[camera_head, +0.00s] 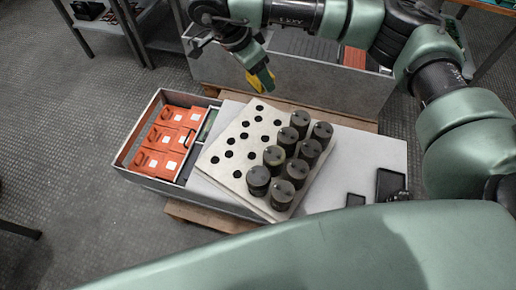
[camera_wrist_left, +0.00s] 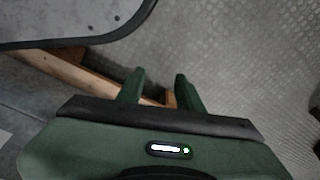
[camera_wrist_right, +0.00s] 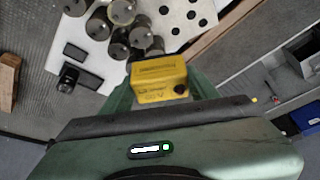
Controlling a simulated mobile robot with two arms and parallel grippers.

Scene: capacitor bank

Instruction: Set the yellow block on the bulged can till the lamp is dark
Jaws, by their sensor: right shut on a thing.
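My right gripper (camera_head: 263,80) is shut on a yellow block (camera_head: 262,79) with dark print. It holds the block above the far edge of the pale perforated plate (camera_head: 222,160). The block (camera_wrist_right: 160,78) shows between the fingers in the right wrist view. Several dark cylindrical cans (camera_head: 274,156) stand upright on the plate's right part, apart from the block. I cannot tell which can is bulged. I cannot make out a lit lamp. My left gripper (camera_wrist_left: 160,85) is open and empty in the left wrist view, and it is outside the head view.
An open grey drawer (camera_head: 150,184) with several orange boxes (camera_head: 165,138) lies left of the plate. Two black items, a larger one (camera_head: 391,184) and a smaller one (camera_head: 355,200), lie on the light surface at right. Empty holes fill the plate's left part. A long grey bin stands behind.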

